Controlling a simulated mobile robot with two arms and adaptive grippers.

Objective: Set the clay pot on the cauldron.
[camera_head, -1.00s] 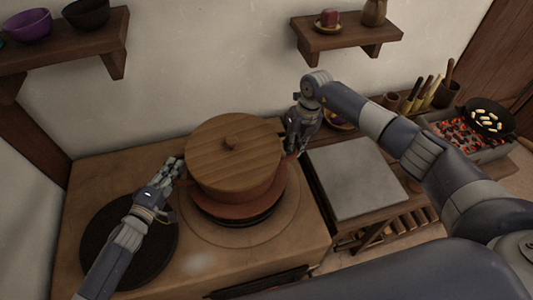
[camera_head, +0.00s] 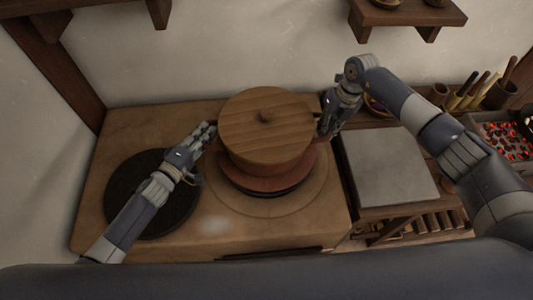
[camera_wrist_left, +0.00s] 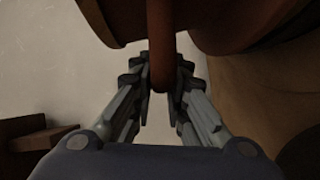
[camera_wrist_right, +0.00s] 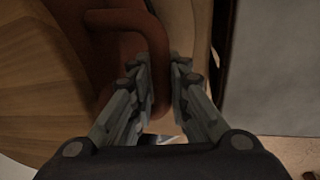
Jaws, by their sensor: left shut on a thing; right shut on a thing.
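The clay pot (camera_head: 272,171) is reddish brown with a round wooden lid (camera_head: 262,135). It appears level, over the right side of the stove top. My left gripper (camera_head: 210,133) is shut on its left handle, which passes between the fingers in the left wrist view (camera_wrist_left: 160,40). My right gripper (camera_head: 326,125) is shut on its right handle, a reddish loop in the right wrist view (camera_wrist_right: 155,50). Below the pot show a reddish rim and a dark ring (camera_head: 270,192), perhaps the cauldron, mostly hidden. I cannot tell whether the pot touches it.
The clay stove top (camera_head: 225,235) carries a black round plate (camera_head: 150,195) on the left, under my left arm. A grey slab (camera_head: 388,165) on a wooden stand is to the right. Utensils (camera_head: 475,95) and a bed of coals (camera_head: 505,140) lie farther right. Wall shelves hang behind.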

